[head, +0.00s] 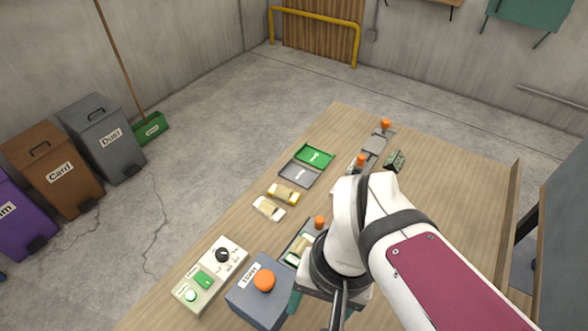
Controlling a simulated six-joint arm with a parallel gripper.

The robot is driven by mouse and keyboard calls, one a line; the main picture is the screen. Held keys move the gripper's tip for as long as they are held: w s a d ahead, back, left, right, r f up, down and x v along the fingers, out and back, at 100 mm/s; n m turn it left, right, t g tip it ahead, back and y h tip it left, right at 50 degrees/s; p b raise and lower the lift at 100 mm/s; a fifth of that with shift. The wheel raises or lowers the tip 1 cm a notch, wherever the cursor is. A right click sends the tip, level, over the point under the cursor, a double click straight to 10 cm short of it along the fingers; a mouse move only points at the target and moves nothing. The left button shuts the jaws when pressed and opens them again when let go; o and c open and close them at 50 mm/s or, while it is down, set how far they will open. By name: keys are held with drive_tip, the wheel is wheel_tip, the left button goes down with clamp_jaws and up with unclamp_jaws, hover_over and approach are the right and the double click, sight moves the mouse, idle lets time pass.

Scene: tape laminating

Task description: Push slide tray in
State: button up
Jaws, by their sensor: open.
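A dark slide tray (288,257) with an orange knob (320,222) lies near the front of the table, partly hidden behind my arm. A pale and green piece (299,246) sits on it. My gripper (320,303) is at the bottom centre, close to this tray and right of the blue-grey box. Teal finger parts show on both sides, and it is open. The fingertips are partly hidden, so I cannot tell whether they touch anything. Farther back, a grey plate (375,143) has another orange knob (386,124).
A blue-grey box (262,306) with an orange button and a pale control panel (210,277) stand at the front. Yellow-and-white blocks (284,193) and green (315,156) and grey (299,174) trays lie along the left edge. A dark green item (396,161) sits behind my arm.

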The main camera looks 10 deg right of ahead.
drive_tip(key=w+d, duration=0.4)
drive_tip(key=w, duration=0.9)
drive_tip(key=m+h, duration=0.1)
drive_tip(key=h, duration=0.1)
hover_over(319, 220)
wheel_tip(319, 220, down, 7)
wheel_tip(319, 220, down, 13)
drive_tip(key=shift+d+f, duration=0.1)
drive_tip(key=shift+f, duration=0.4)
drive_tip(key=shift+c, duration=0.4)
clamp_jaws()
drive_tip(key=shift+w, duration=0.1)
